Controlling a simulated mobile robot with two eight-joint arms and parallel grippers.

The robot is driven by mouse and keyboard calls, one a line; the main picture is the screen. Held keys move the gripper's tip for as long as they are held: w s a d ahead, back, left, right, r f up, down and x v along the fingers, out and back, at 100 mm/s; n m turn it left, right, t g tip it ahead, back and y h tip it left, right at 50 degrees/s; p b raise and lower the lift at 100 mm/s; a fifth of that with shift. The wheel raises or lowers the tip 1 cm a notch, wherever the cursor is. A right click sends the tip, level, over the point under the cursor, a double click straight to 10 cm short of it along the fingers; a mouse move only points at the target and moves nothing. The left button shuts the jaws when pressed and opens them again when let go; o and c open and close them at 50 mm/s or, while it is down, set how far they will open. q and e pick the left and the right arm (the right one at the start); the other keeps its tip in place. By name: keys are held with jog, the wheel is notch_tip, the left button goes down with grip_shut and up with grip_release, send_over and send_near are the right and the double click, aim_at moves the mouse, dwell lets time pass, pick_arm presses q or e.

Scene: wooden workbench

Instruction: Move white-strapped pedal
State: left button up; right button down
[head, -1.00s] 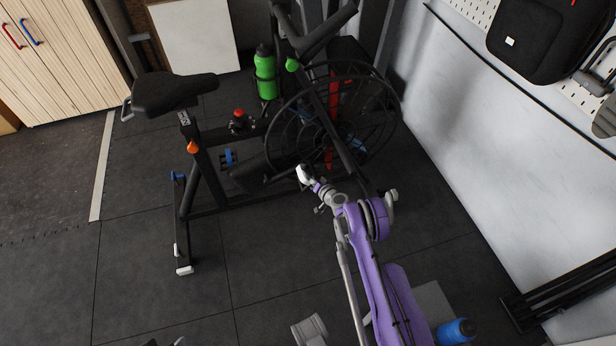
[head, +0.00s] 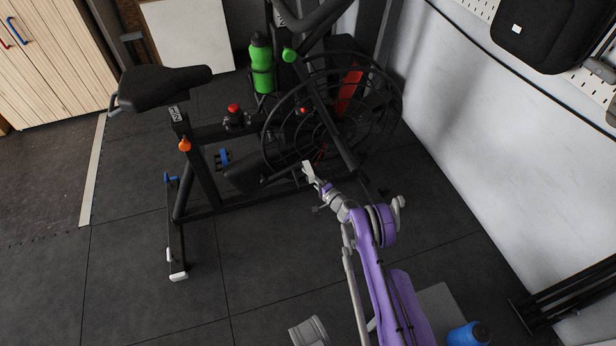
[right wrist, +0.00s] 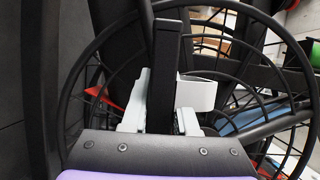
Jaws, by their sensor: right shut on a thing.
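My right gripper (head: 309,172) is at the lower left of the exercise bike's large caged wheel (head: 330,110). In the right wrist view its pale fingers (right wrist: 160,115) are shut on either side of a black bar, which I take to be part of the pedal (right wrist: 166,65). A white loop, likely the pedal's strap (right wrist: 198,93), sticks out to the right of the bar. In the head view the pedal is small and mostly hidden by the gripper. My left gripper is not in view.
The bike's saddle (head: 165,85), green bottle (head: 262,65) and frame stand left of and beyond the wheel. A white wall (head: 470,130) runs along the right. A blue bottle (head: 467,335) is at the bottom right.

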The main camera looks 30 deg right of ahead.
jog(key=shift+m, duration=0.3)
dwell(0.4)
jog(key=c, duration=0.7)
grip_release()
jog(key=s, duration=0.3)
jog(key=s+d+p, duration=0.1)
jog(key=s, duration=0.3)
jog(key=s+p, duration=0.1)
jog(key=s, duration=0.2)
jog(key=shift+s+d, duration=0.35)
jog(key=shift+f, duration=0.1)
